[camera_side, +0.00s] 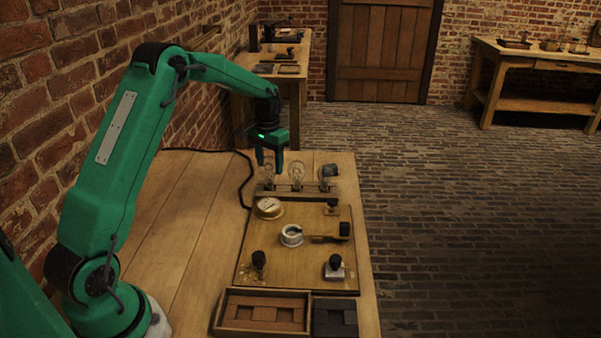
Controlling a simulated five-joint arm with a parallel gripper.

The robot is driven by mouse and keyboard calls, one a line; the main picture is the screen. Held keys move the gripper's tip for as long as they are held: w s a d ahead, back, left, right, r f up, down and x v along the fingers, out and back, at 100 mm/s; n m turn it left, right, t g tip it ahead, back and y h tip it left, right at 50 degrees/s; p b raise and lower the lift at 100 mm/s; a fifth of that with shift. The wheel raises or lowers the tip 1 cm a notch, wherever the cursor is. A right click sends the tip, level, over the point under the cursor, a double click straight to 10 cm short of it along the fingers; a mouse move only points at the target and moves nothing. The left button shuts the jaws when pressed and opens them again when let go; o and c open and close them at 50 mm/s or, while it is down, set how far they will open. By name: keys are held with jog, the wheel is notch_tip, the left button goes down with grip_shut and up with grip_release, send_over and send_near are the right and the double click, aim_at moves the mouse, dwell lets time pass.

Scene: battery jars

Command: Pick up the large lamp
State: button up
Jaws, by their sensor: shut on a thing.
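My gripper (270,166) points straight down at the back left of the board, over a row of lamps. Its fingers are shut on the glass bulb of the left lamp (269,174). This lamp stands upright at the left end of the dark lamp strip (283,190). A second clear glass lamp (297,172) stands upright just to the right, apart from my fingers. I cannot tell for sure which lamp is larger. The left lamp's base is too small to tell whether it touches the strip.
A dark round-topped part (329,171) stands at the strip's right end. A tray of brown blocks (262,312) lies in front.

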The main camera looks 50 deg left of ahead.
jog(key=shift+r, duration=0.6)
jog(key=r, duration=0.3)
jog(key=shift+d+r, duration=0.1)
jog(key=shift+d, duration=0.3)
jog(key=s+d+r, duration=0.2)
jog(key=d+r, duration=0.4)
jog(key=d, duration=0.4)
jog(key=shift+d+r, duration=0.2)
jog(key=shift+d, duration=0.15)
jog(key=s+d+f, duration=0.1)
jog(key=s+d, duration=0.6)
jog(key=d, duration=0.1)
jog(key=shift+d+f, duration=0.3)
jog(key=shift+f, duration=0.05)
jog(key=shift+f, duration=0.1)
jog(key=shift+w+f, duration=0.1)
jog(key=shift+f, duration=2.65)
